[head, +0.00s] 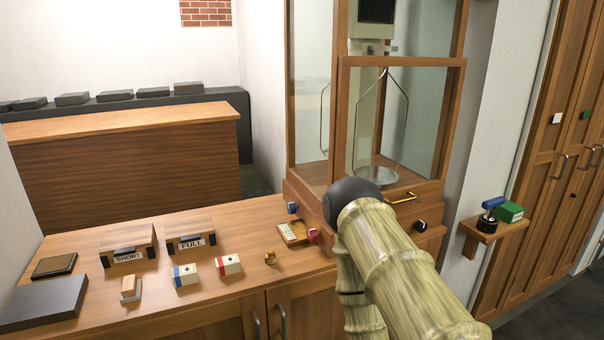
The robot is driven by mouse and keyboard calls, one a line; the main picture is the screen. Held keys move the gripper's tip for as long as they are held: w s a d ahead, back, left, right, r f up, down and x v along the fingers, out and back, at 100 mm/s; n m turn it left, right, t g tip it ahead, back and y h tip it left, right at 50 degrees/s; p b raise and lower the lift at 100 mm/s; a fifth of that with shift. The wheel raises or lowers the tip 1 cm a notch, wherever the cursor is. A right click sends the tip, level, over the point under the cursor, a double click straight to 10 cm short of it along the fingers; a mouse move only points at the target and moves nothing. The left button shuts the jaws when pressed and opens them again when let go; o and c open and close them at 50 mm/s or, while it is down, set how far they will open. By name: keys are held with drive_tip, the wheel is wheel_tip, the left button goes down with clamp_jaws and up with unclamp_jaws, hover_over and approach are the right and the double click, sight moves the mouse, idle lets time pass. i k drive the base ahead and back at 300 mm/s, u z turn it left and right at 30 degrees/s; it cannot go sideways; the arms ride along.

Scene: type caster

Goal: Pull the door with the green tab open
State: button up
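A green tab (586,115) is on a tall wooden cabinet door (582,135) at the right edge of the head view. The door looks shut. Dark bar handles (558,166) (588,158) are on the cabinet front below the tabs; I cannot tell for sure which one belongs to the green-tab door. A white tab (557,118) marks the door to its left. My arm rises from the bottom centre, with its dark joint in front of the counter, well left of the cabinet. My gripper is not in view.
A glass-fronted balance case (398,195) stands on the counter (225,290). Dark floor (560,290) lies clear at lower right.

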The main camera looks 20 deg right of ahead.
sight(589, 99)
drive_tip(key=z, duration=0.1)
drive_tip(key=i, duration=0.15)
drive_tip(key=z, duration=2.45)
drive_tip(key=i, duration=3.3)
drive_tip(key=u, duration=1.55)
